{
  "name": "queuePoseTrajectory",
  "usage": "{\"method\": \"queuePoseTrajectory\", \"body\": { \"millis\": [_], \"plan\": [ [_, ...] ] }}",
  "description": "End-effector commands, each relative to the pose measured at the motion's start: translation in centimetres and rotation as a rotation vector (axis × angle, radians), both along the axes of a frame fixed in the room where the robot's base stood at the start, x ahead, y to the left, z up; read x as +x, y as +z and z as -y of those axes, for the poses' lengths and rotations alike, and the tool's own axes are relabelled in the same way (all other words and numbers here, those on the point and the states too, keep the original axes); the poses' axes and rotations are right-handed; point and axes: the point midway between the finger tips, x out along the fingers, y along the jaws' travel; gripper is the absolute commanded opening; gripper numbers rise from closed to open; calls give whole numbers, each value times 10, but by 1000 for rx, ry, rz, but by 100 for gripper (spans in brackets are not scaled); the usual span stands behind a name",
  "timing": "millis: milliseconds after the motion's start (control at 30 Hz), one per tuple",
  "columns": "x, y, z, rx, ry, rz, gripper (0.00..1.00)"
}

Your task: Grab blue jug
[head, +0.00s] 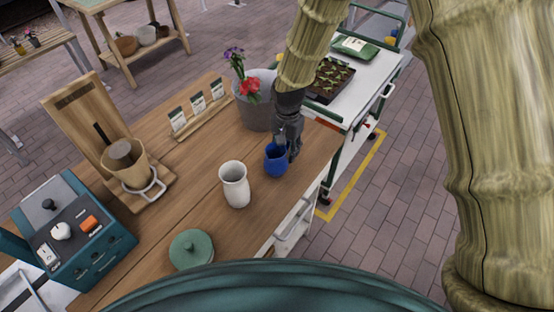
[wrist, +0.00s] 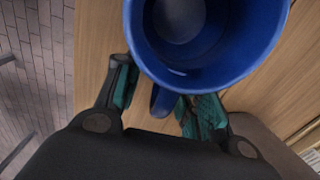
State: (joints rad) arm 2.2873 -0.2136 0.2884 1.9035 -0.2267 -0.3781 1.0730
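The blue jug (head: 274,162) stands upright on the wooden table near its right edge. In the wrist view, the jug (wrist: 245,45) fills the top middle, seen into its open mouth. Its handle (wrist: 160,101) points toward my gripper, between the two fingers. My gripper (head: 290,148) is at the jug's right side, pointing down. In the wrist view, my gripper (wrist: 160,92) is open, with a clear gap between the left finger and the handle. The right finger is close beside the handle; I cannot tell whether it touches.
A white vase (head: 234,185) stands left of the jug. A grey bucket with flowers (head: 255,112) is behind it. A green lidded pot (head: 191,250) is at the front. A coffee dripper stand (head: 126,165) and teal machine (head: 75,235) are at left. A white cart (head: 372,80) adjoins the table.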

Motion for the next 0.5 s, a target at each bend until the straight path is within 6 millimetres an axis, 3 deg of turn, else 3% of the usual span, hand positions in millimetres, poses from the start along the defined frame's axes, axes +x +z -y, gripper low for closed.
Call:
{"method": "queuePoseTrajectory", "body": {
  "millis": [33,200,233,500],
  "plan": [
    [0,0,0,0,0,0,33],
    [0,0,0,0,0,0,2],
    [0,0,0,0,0,0,0],
    [0,1,0,0,0,0,0]
  ]
}}
